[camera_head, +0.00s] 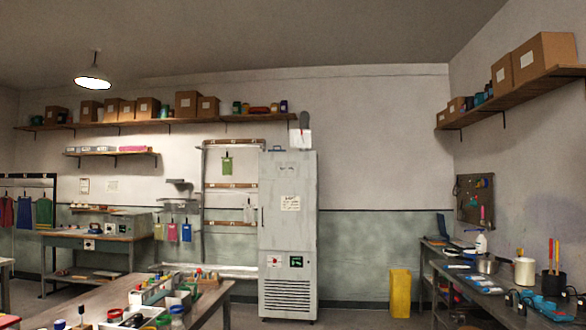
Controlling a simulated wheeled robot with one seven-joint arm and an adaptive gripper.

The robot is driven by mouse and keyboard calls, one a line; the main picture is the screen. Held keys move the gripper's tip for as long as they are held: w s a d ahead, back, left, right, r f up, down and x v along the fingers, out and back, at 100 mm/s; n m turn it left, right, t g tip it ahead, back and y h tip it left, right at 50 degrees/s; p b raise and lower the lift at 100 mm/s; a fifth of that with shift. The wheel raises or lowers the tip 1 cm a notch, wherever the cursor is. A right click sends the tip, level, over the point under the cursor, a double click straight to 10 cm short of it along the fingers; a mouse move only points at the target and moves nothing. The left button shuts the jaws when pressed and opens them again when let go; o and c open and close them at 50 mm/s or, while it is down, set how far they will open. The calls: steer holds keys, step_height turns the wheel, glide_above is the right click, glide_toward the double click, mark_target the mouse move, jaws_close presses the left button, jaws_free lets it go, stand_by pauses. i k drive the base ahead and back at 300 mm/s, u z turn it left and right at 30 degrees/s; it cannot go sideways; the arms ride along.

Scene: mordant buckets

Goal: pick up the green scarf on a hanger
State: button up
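A small green cloth (227,166) hangs from the top rail of a wall rack (231,186), left of the tall grey cabinet. A dark clip or hanger shows at its top. A darker green cloth (43,212) hangs on a rail at the far left, beside a blue cloth (25,212) and a red cloth (6,212). At this size I cannot tell which green one is the scarf. My gripper is not in view.
A cluttered table (205,300) fills the lower left foreground. The grey cabinet (288,235) stands in the middle. A workbench (480,285) with pots runs along the right. A yellow bin (400,292) stands by the back wall.

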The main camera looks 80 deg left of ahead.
mark_target(226, 162)
steer(key=u, duration=3.2)
